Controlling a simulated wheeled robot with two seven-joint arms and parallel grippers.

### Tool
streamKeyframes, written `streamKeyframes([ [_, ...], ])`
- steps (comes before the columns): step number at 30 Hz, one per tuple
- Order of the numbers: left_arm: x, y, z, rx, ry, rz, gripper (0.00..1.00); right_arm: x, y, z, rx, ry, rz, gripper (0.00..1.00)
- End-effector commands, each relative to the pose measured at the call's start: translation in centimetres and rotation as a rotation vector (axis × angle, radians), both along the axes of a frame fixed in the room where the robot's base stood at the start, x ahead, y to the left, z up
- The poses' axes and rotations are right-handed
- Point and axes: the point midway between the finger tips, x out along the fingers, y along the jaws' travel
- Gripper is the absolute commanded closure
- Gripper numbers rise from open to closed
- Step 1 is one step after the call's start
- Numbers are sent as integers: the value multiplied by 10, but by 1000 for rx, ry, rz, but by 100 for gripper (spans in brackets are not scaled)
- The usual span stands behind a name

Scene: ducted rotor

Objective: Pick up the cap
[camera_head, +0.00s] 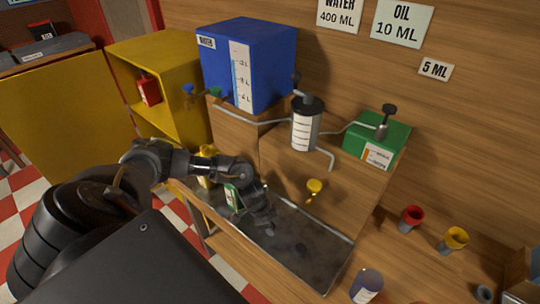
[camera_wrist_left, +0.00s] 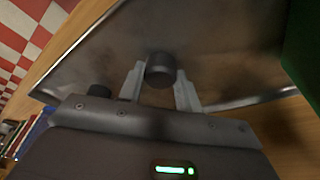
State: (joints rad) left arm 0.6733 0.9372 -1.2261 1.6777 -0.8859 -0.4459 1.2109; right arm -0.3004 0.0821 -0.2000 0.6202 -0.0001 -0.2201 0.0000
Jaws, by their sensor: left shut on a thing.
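The cap, a small dark cylinder (camera_wrist_left: 160,70), is between the two pale fingers of my left gripper (camera_wrist_left: 160,88) in the left wrist view. The gripper is shut on it, over the grey metal tray (camera_wrist_left: 215,60). In the head view my left gripper (camera_head: 268,226) reaches down over the tray (camera_head: 325,268). The cap is hard to make out there against the dark fingers. I cannot tell whether it still touches the tray. My right gripper is not in view.
A dark spot or small object (camera_head: 301,249) lies on the tray. A blue water tank (camera_head: 265,60), a measuring cylinder (camera_head: 304,125) and a green oil box (camera_head: 375,142) stand behind.

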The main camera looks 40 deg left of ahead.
Motion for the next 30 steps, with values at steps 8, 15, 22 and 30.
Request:
streamKeyframes([
  [8,2,0,30,-1,-6,-3,87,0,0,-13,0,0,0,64],
  [15,-45,19,87,3,-4,-4,87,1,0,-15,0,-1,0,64],
  [22,-97,39,110,4,0,0,87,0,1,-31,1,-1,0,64],
  [30,-126,50,126,2,-1,1,87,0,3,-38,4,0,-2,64],
])
